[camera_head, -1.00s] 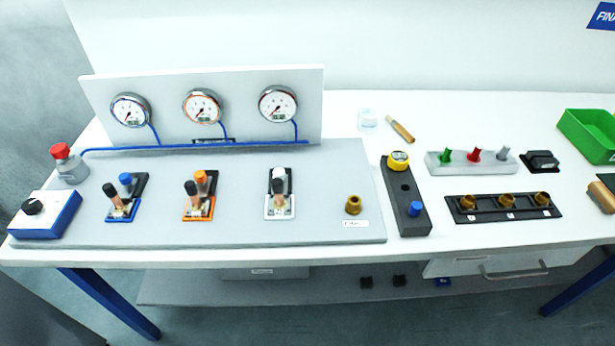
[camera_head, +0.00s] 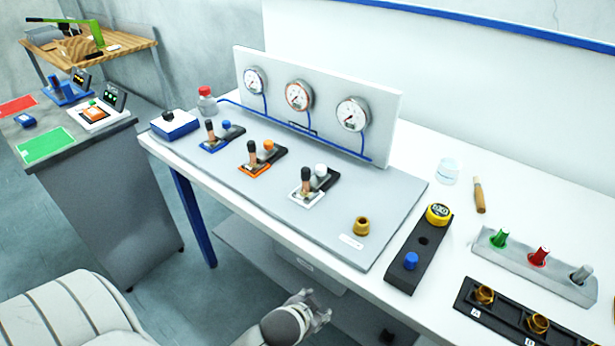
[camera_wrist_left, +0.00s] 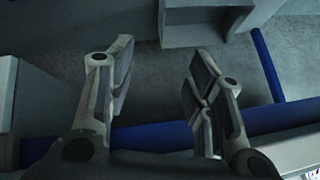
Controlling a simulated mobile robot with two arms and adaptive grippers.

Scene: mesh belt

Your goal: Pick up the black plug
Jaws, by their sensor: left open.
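I cannot pick out a black plug for certain. A small dark object (camera_head: 388,337) sits low beyond the table's front edge in the head view, too small to identify. The grey holder (camera_head: 505,255) carries a green plug (camera_head: 499,238), a red plug (camera_head: 539,257) and a grey plug (camera_head: 582,274). My left gripper (camera_head: 318,309) is in front of and below the table's front edge. In the left wrist view my left gripper (camera_wrist_left: 160,72) is open, with nothing between its fingers. My right gripper is not in view.
The grey panel (camera_head: 330,220) bears levers, gauges and a brass fitting (camera_head: 362,226). A black block (camera_head: 425,240) with yellow and blue knobs stands right of it. A black rack (camera_head: 510,325) holds brass fittings. A blue table leg (camera_head: 193,215) and lower shelf (camera_head: 245,250) lie beneath.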

